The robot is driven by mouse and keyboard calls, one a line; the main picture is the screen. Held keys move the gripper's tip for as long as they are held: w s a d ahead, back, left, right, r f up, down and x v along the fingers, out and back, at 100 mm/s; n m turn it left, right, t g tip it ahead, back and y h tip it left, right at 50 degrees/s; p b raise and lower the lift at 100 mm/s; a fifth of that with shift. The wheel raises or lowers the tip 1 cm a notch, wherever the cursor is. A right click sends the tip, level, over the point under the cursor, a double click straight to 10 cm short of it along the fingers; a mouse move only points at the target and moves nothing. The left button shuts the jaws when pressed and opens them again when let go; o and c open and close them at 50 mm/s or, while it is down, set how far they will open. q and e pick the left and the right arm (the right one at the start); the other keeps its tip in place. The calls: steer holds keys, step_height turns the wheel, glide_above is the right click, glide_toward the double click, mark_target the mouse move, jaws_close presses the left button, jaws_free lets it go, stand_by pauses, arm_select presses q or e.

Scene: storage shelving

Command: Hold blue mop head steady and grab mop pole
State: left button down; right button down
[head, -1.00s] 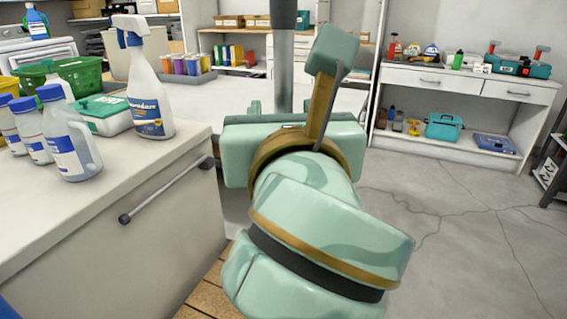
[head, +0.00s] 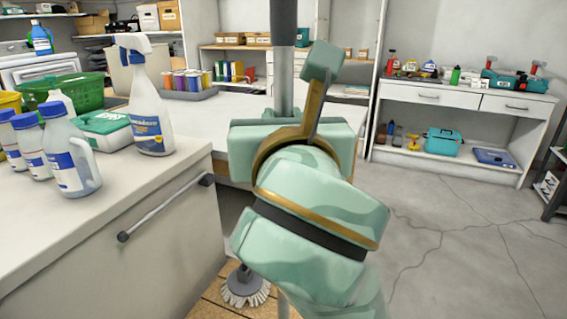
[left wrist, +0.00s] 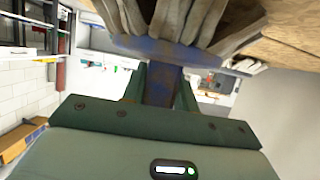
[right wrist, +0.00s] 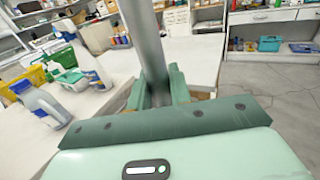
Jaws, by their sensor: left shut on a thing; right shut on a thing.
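The mop pole (head: 284,70) is a grey upright tube with a dark upper end. My right gripper (head: 286,116) is shut on it beside the counter's far end; the right wrist view shows the pole (right wrist: 147,40) between the fingers (right wrist: 158,88). The blue mop head (left wrist: 160,50), with thick grey strands, fills the top of the left wrist view. My left gripper (left wrist: 160,88) is shut on its blue neck. The left gripper is not visible in the head view. My right arm hides the pole's middle.
A grey string mop head (head: 246,288) shows low on a wooden surface. The counter (head: 150,215) at left carries a spray bottle (head: 147,100), several blue-capped bottles and a green basket (head: 85,90). A white bench (head: 450,100) stands at back right. Open floor (head: 440,220) lies at right.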

mark_target(285, 37)
step_height(285, 37, up, 10)
steer(key=shift+f, duration=0.2)
arm_select(q)
steer(key=c, duration=1)
jaws_free()
steer(key=shift+s, duration=0.1)
